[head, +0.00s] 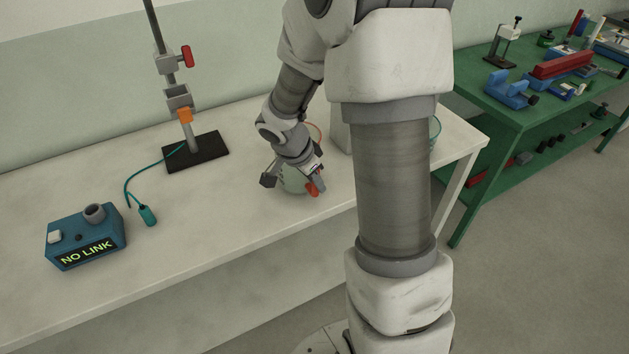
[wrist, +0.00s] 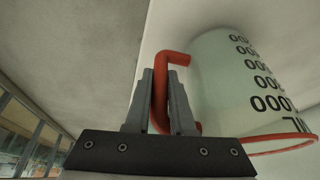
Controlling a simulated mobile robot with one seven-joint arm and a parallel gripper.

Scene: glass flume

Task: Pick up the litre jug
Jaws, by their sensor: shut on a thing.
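The litre jug (wrist: 235,85) is pale and translucent, with dark printed volume marks, a red rim and a red handle (wrist: 160,95). In the wrist view the handle lies between the two fingers of my gripper (wrist: 160,100), which is shut on it. The jug's body is just right of the fingers. In the head view my gripper (head: 292,184) is low over the pale bench, and part of the jug (head: 293,180) shows beneath my wrist, largely hidden. I cannot tell whether its base touches the bench.
On the pale bench (head: 225,220) are a blue box reading "NO LINK" (head: 85,242), a teal probe on a cable (head: 148,215) and a clamp stand (head: 195,152). A glass-like teal item (head: 435,130) is partly behind my arm. A green table (head: 515,105) with tools stands at right.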

